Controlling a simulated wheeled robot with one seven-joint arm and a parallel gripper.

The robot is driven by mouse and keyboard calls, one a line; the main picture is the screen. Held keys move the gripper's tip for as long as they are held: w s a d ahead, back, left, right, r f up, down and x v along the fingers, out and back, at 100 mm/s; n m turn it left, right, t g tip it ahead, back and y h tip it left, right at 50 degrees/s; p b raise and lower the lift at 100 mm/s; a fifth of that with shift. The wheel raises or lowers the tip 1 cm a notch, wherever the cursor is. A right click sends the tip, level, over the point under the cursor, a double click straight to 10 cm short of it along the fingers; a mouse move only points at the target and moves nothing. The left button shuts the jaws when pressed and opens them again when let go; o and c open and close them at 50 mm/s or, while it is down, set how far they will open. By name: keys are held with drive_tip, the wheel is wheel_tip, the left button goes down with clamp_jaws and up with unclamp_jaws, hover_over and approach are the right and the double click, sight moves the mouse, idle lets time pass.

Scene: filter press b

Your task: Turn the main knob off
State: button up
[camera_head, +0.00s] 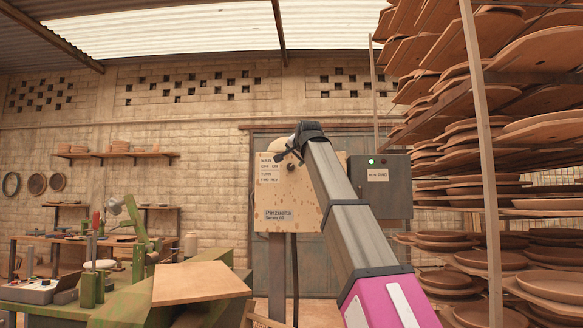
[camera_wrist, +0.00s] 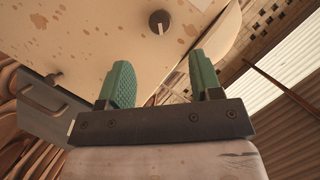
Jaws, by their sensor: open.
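A round dark knob (camera_wrist: 159,21) with a pale pointer mark sits on a beige, brown-spotted panel (camera_wrist: 110,30) in the wrist view. My gripper (camera_wrist: 160,70) is open and empty, its two green fingers apart. The knob shows beyond the fingertips, roughly in line with the gap, and is not between them. In the head view the panel (camera_head: 285,200) reads "Pinzuelta", and my arm covers part of it. A small dark fitting (camera_wrist: 54,77) shows at left in the wrist view.
A tall rack (camera_head: 490,180) of wooden boards and discs fills the right side. A green bench (camera_head: 120,300) with a wooden board (camera_head: 200,283) and tools stands at left. A dark cable (camera_head: 295,270) hangs below the panel.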

sight(291, 166)
drive_tip(key=x, duration=0.9)
drive_tip(key=shift+a, duration=0.1)
drive_tip(key=c, duration=0.9)
